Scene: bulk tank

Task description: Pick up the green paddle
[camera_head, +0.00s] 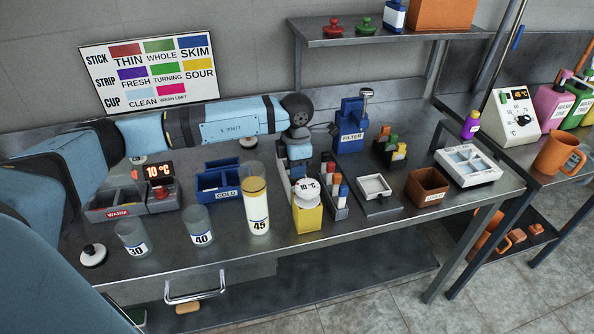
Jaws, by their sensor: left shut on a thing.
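My left gripper (297,174) points down over the middle of the bench, just behind the yellow holder with the round white 10 °C dial. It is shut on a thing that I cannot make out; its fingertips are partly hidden. I cannot clearly single out a green paddle. A green piece (393,140) stands among orange and yellow ones in a dark holder, to the right of the gripper and apart from it. My right gripper is not in view.
The yellow holder (307,218) and a rack of coloured sticks (335,205) stand close to the gripper. The tall 45 cylinder (257,215) is at its left, the blue FILTER unit (350,130) behind right. The front edge of the bench is mostly clear.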

